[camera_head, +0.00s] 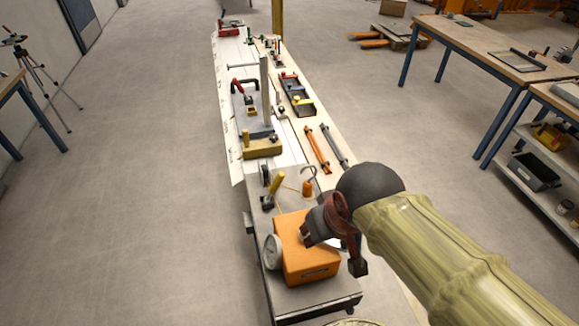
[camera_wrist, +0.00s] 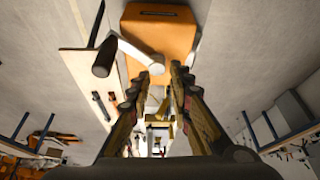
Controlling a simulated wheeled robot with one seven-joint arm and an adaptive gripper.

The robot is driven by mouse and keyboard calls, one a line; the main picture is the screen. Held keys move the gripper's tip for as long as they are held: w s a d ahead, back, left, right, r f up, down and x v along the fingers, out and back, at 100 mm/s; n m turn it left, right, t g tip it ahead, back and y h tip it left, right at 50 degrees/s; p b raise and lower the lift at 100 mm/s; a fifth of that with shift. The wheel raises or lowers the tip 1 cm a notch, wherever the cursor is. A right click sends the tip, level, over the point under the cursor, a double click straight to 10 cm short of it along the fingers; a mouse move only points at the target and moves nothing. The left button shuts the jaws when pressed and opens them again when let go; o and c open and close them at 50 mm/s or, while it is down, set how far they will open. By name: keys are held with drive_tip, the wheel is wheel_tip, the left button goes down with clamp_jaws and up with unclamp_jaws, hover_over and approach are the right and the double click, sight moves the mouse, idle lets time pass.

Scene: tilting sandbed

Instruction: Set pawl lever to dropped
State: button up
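A short lever with a yellow handle (camera_head: 275,184) leans up to the right from a dark base on the near end of the bench. It may be the pawl lever, but I cannot be certain. My gripper (camera_head: 333,248) is over the right side of an orange box (camera_head: 298,268), to the right of and nearer than this lever. In the wrist view the fingers (camera_wrist: 164,75) stand apart with nothing clearly held. The orange box (camera_wrist: 160,30) lies beyond them. A pale crank arm with a dark knob (camera_wrist: 105,55) is close to the left fingertip.
A round dial (camera_head: 273,251) is on the box's left side. An orange weight with a hook (camera_head: 307,186) stands behind my gripper. The long bench (camera_head: 310,108) carries clamps, a post and rods.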

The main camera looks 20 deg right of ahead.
drive_tip(key=w+r+p, duration=0.1)
drive_tip(key=p, duration=0.1)
drive_tip(key=w+d+r+g+p, duration=0.1)
drive_tip(key=p, duration=0.1)
drive_tip(key=w+r+g+p, duration=0.1)
drive_tip(key=w+p, duration=0.1)
drive_tip(key=shift+d+m+p, duration=0.3)
drive_tip(key=shift+m+p, duration=0.05)
drive_tip(key=shift+m, duration=0.05)
clamp_jaws()
drive_tip(key=w+d+f+m+g+p, duration=0.1)
drive_tip(key=w+d+m+p, duration=0.1)
drive_tip(key=w+m+p, duration=0.4)
drive_tip(key=w+d+f+m+y+p, duration=0.1)
drive_tip(key=w+d+m+p, duration=0.2)
drive_tip(key=w+m+p, duration=0.3)
drive_tip(key=shift+w+f+m+g+p, duration=0.4)
drive_tip(key=shift+w+m, duration=1.7)
drive_tip(key=shift+w, duration=2.75)
drive_tip(key=shift+d, duration=0.1)
